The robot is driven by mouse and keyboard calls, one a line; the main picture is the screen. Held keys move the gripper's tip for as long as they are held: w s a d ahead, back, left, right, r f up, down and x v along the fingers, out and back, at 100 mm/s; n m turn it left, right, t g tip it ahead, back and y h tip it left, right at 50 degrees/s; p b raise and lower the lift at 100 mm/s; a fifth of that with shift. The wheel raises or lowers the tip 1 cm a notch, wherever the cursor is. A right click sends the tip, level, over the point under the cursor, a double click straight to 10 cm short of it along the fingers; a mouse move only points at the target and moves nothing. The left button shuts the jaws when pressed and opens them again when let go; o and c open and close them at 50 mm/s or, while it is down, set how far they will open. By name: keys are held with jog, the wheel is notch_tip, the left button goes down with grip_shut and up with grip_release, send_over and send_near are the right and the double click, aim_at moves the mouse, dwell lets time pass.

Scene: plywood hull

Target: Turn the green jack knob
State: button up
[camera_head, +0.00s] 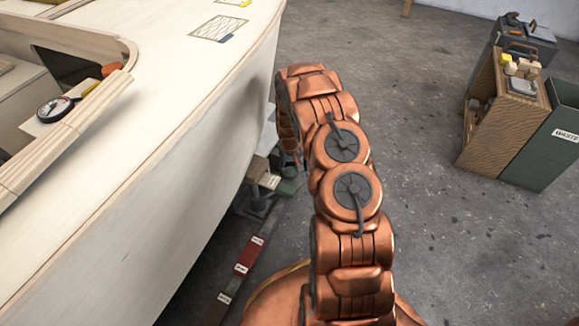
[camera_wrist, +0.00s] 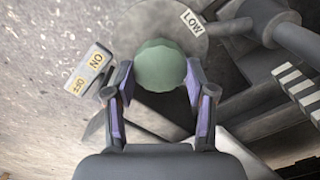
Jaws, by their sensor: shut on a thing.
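The green jack knob (camera_wrist: 160,66) is a rounded, faceted green piece in the upper middle of the wrist view. My gripper (camera_wrist: 161,82) has one finger on each side of it and is shut on it. In the head view, a small dull green shape (camera_head: 289,186) shows beside the hull, below the end of my arm. My gripper itself is mostly hidden there by my copper arm. A round plate with a LOW label (camera_wrist: 192,22) lies behind the knob in the wrist view.
Grey metal bars (camera_wrist: 295,40) are to the right. The pale plywood hull (camera_head: 190,150) rises left of my arm. A cabinet (camera_head: 505,120) and waste bin (camera_head: 550,145) stand far right, with clear floor between.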

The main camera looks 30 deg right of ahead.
aim_at(291, 170)
jog(key=m+p, duration=0.1)
jog(key=m, duration=0.2)
jog(key=shift+s+m, duration=0.1)
jog(key=shift+m, duration=0.2)
jog(key=shift+d+m+p, duration=0.1)
jog(key=shift+m+p, duration=0.5)
jog(key=shift+m, duration=0.9)
jog(key=o, duration=0.9)
jog(key=shift+c, duration=0.2)
jog(key=shift+r, duration=0.1)
notch_tip(291, 170, up, 12)
